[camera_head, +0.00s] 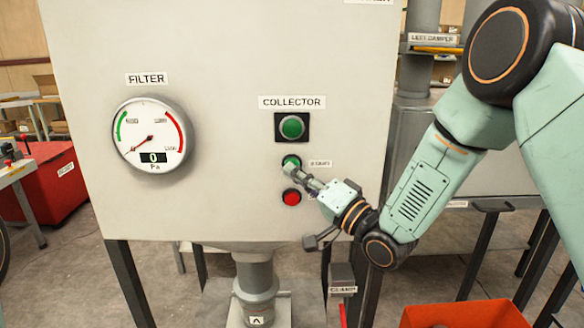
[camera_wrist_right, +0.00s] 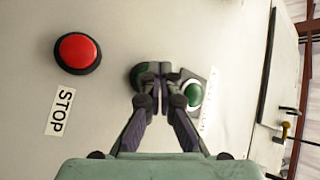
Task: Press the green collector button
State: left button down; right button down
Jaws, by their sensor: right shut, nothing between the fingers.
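The small green collector button (camera_head: 291,160) sits on the grey cabinet front, below a larger green round lamp (camera_head: 292,127) on a black square under the COLLECTOR label. My right gripper (camera_head: 289,170) is shut and empty, its tips in front of the small green button, partly covering it. In the right wrist view the closed fingers (camera_wrist_right: 160,72) hide most of that button; only its dark rim (camera_wrist_right: 138,76) shows. The lamp (camera_wrist_right: 193,92) is just right of the fingers. I cannot tell whether the fingertips touch the button. My left gripper is not in view.
A red button (camera_head: 291,197), labelled STOP in the wrist view (camera_wrist_right: 77,52), lies just below the green one. The FILTER gauge (camera_head: 150,135) reads 0 Pa. An orange bin (camera_head: 465,316) is at lower right, a red container (camera_head: 50,185) at left.

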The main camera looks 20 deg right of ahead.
jog(key=shift+w+d, duration=0.1)
jog(key=shift+w, duration=0.15)
jog(key=shift+s, duration=0.15)
dwell(0.4)
jog(key=shift+s+a, duration=0.2)
jog(key=shift+s, duration=0.6)
jog(key=shift+s+a+p, duration=0.1)
jog(key=shift+s+a, duration=0.15)
jog(key=shift+s, duration=0.55)
jog(key=shift+s+a+p, duration=0.15)
jog(key=shift+s+a, duration=0.1)
jog(key=shift+s, duration=0.5)
jog(key=shift+s+a+p, duration=0.1)
jog(key=shift+s+a, duration=0.15)
jog(key=shift+s, duration=0.55)
